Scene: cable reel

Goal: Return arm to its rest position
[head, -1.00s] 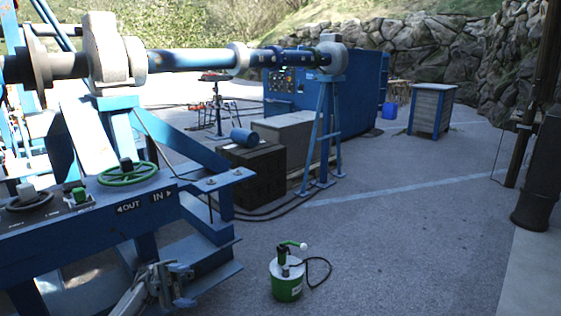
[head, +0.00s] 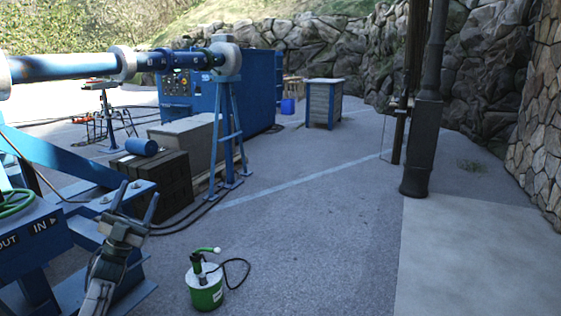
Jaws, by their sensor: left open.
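My left gripper (head: 137,203) is in the lower left of the head view, with its two fingers spread and pointing up. It is open and nothing shows between the fingers. It appears in front of the blue reel machine (head: 95,168), whose panel carries the OUT and IN labels. A green handwheel (head: 14,203) on that panel is cut by the left edge. My right gripper is not in view.
A green and white hand pump (head: 205,287) with a black hose stands on the pavement right of my left gripper. A dark crate (head: 160,184) and a blue trestle (head: 229,130) stand behind. A dark pole (head: 424,140) stands right. The middle pavement is clear.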

